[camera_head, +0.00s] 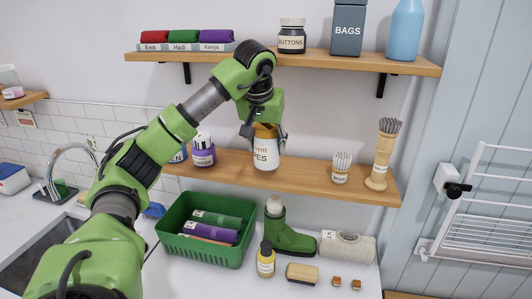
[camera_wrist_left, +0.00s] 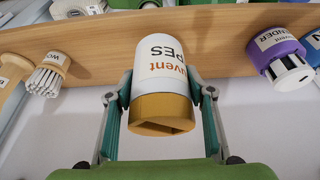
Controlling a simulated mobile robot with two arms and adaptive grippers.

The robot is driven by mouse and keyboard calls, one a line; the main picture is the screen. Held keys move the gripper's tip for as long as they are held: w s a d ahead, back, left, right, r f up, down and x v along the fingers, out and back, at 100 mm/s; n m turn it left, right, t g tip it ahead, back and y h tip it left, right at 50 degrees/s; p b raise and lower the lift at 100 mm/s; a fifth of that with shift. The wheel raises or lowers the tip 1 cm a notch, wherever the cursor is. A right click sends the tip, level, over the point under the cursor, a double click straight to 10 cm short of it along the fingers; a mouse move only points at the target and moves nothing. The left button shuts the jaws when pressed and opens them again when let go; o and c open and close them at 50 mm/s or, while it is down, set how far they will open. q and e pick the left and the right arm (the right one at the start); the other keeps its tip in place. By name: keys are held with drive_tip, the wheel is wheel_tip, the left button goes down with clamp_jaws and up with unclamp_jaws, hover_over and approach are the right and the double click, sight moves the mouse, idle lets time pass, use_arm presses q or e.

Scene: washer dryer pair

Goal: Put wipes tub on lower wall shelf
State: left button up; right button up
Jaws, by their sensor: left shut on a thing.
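The wipes tub (camera_head: 265,152) is white with an orange-brown lid and a label partly reading "vent ...PES". It is upright at the lower wall shelf (camera_head: 230,170), near the middle of its length. In the head view its base appears at the shelf's top; I cannot tell if it touches. My left gripper (camera_head: 264,138) comes from above and is shut on the tub near its lid. In the left wrist view the tub (camera_wrist_left: 166,75) sits between the fingers of the gripper (camera_wrist_left: 163,100). My right gripper is not in view.
On the lower shelf, a purple jar (camera_head: 203,155) stands left of the tub; a brush labelled "WOOL" (camera_head: 341,168) and a tall brush holder (camera_head: 382,160) stand right. The upper shelf (camera_head: 300,60) is above. A green crate (camera_head: 200,247) and green boot (camera_head: 288,235) are below.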

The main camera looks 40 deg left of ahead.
sight(267, 155)
use_arm(q)
wheel_tip(267, 155, down, 3)
drive_tip(key=shift+w+a+f, duration=0.1)
drive_tip(key=shift+a+f, duration=0.05)
drive_tip(key=shift+f, duration=0.25)
drive_tip(key=o, duration=1.2)
drive_tip(key=shift+r, duration=0.1)
